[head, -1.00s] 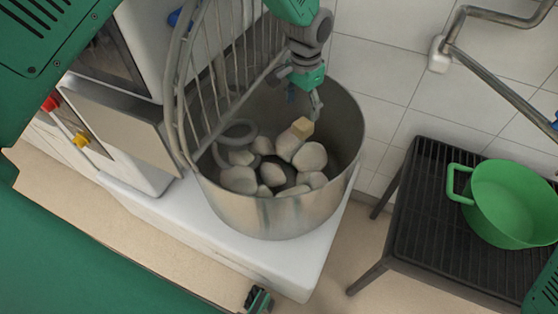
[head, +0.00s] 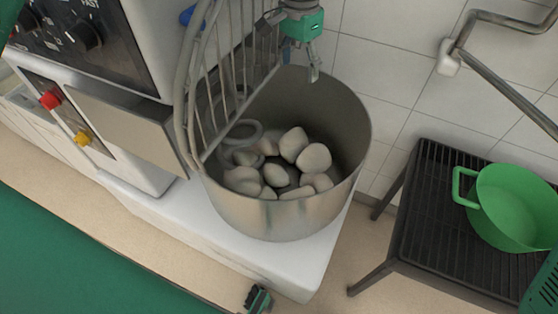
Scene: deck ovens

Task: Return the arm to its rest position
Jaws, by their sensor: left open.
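Several pale dough lumps (head: 313,158) lie in the bowl around a grey ring-shaped tool (head: 243,130). No yellow cube shows now.
A wire guard (head: 210,110) stands on the bowl's left, close to my left gripper. The mixer housing (head: 100,45) with knobs is at left. A green pot (head: 512,205) stands on a black slatted stand (head: 430,215) at right. A wall pipe (head: 510,95) runs above.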

